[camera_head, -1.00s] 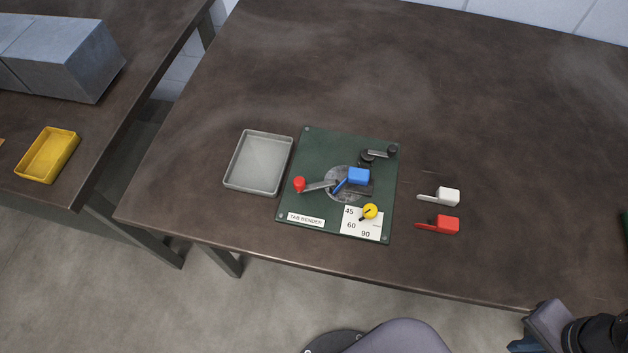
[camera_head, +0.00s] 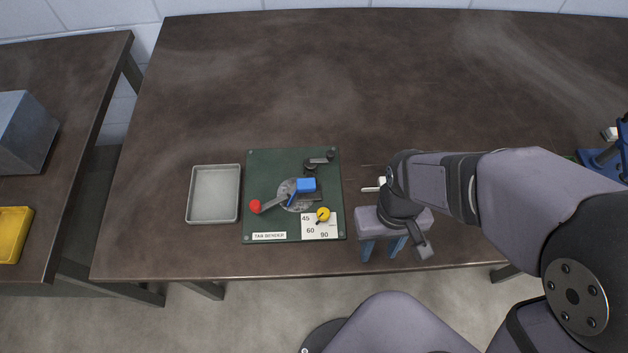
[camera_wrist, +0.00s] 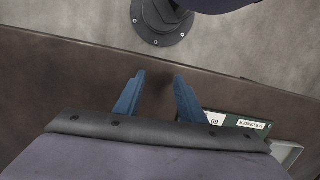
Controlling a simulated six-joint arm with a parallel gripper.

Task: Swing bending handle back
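The tab bender is a green plate (camera_head: 264,166) in the head view. Its bending handle, a grey lever with a red knob (camera_head: 255,205), points left and slightly down from the round grey disc. A blue block with a tab (camera_head: 306,185) sits at the disc. A yellow knob (camera_head: 323,214) is by the angle card (camera_head: 311,231) marked 45, 60, 90. My gripper (camera_head: 382,250) is to the right of the plate, near the table's front edge. Its blue fingers are apart and empty; they also show in the wrist view (camera_wrist: 158,76).
A grey tray (camera_head: 214,221) lies left of the plate. A white-handled piece (camera_head: 380,187) is partly hidden by my arm. A yellow tray (camera_head: 12,240) and grey block (camera_head: 22,132) are on the left table. The table behind the plate is clear.

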